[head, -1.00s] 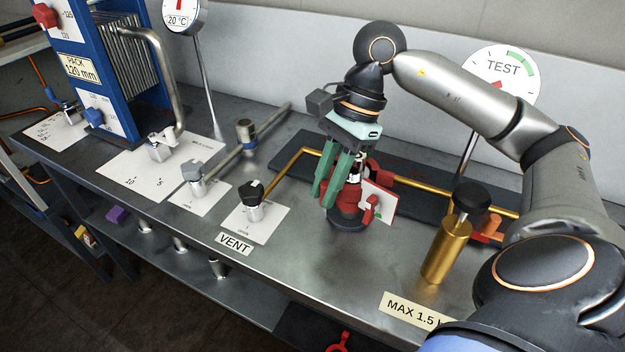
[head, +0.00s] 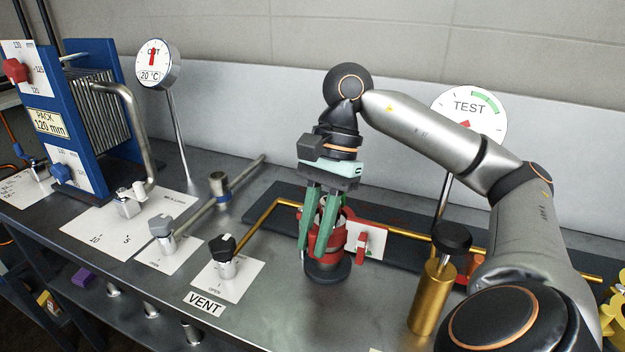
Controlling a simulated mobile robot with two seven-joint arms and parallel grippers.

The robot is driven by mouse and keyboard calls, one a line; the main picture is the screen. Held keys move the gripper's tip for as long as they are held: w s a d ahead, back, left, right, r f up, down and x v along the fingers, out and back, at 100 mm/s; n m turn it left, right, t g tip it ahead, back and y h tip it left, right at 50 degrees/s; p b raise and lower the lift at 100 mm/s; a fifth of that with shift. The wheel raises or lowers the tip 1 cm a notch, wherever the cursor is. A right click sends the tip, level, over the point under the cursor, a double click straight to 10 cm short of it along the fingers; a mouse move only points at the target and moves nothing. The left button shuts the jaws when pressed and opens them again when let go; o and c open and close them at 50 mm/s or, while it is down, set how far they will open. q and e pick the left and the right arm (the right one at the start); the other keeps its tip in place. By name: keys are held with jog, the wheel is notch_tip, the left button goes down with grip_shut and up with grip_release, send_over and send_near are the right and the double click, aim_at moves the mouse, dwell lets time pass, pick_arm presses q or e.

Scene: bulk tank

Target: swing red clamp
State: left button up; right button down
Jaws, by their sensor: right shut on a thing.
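The red clamp (head: 311,255) is a red ring around an upright fitting on a dark round base, in the middle of the bench. A red handle (head: 362,247) stands at its right, in front of a white plate. My right gripper (head: 317,245) comes down from above with green fingers on both sides of the fitting. It is shut on a part at the clamp; the fingers and the red ring hide exactly which part. My left gripper is not in view.
A brass pump (head: 432,296) with a black knob stands to the right. A valve marked VENT (head: 226,262) and other valves stand to the left. The TEST gauge (head: 468,112) rises behind. A brass pipe (head: 262,219) runs to the clamp. The front bench is clear.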

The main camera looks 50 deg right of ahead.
jog(key=c, duration=0.8)
grip_release()
jog(key=shift+o, duration=0.2)
jog(key=shift+d+r, duration=0.1)
pick_arm(q)
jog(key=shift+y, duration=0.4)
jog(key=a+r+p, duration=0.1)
jog(key=p, duration=0.1)
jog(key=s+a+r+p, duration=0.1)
jog(key=p, duration=0.1)
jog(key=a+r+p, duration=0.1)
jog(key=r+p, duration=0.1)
jog(key=p, duration=0.1)
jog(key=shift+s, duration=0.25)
pick_arm(e)
jog(key=v, duration=1.2)
jog(key=shift+r, duration=0.25)
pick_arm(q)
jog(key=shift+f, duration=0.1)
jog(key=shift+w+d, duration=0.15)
